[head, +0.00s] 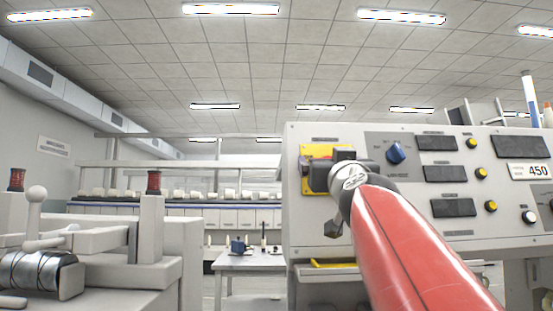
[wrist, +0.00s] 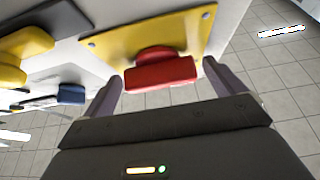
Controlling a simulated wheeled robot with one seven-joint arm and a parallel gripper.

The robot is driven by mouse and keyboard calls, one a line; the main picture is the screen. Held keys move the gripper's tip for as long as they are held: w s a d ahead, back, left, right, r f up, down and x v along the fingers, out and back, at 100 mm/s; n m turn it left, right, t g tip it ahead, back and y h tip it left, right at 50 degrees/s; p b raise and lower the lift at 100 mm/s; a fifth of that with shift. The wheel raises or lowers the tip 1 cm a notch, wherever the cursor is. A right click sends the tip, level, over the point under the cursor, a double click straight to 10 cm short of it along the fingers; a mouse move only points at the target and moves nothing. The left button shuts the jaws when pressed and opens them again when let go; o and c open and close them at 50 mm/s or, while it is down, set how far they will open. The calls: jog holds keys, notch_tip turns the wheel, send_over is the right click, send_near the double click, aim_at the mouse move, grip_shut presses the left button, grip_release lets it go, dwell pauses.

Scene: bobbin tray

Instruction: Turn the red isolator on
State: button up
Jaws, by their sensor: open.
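The red isolator (wrist: 160,73) is a red handle on a yellow plate (wrist: 195,30), seen close up in the wrist view. In the head view only the yellow plate (head: 310,186) shows around my gripper, and the red handle is hidden behind it. My gripper (wrist: 158,88) is open, with one dark finger to the left of the red handle and one to the right. The handle lies between the fingertips, with gaps visible on both sides. In the wrist view its long side runs roughly across from finger to finger.
The grey control panel (head: 300,247) also carries a blue knob (head: 396,153), yellow buttons (head: 481,174) and dark displays. A yellow strip (head: 333,264) runs below it. A machine with red bobbins (head: 153,182) stands at the left. A small table (head: 250,261) stands behind.

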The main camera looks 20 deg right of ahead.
jog(key=shift+w, duration=0.1)
jog(key=c, duration=1)
jog(key=shift+d+r+m+g+h+p, duration=0.15)
jog(key=shift+m+g+h+p, duration=0.5)
jog(key=shift+m+h, duration=0.9)
jog(key=shift+m+g+h+p, duration=0.15)
jog(key=shift+m+g+h, duration=0.45)
jog(key=shift+m, duration=0.7)
jog(key=shift+m+g+h+p, duration=0.15)
jog(key=shift+m+g+h, duration=0.35)
jog(key=shift+m, duration=0.75)
jog(key=shift+m+g+h, duration=0.95)
jog(key=shift+m+g, duration=0.2)
jog(key=shift+m, duration=1.05)
jog(key=m+g, duration=0.3)
jog(key=m, duration=0.2)
jog(key=shift+m+h, duration=0.3)
jog(key=shift+m+g+y, duration=0.4)
jog(key=shift+m+g, duration=0.9)
jog(key=shift+m, duration=0.7)
jog(key=shift+g, duration=0.3)
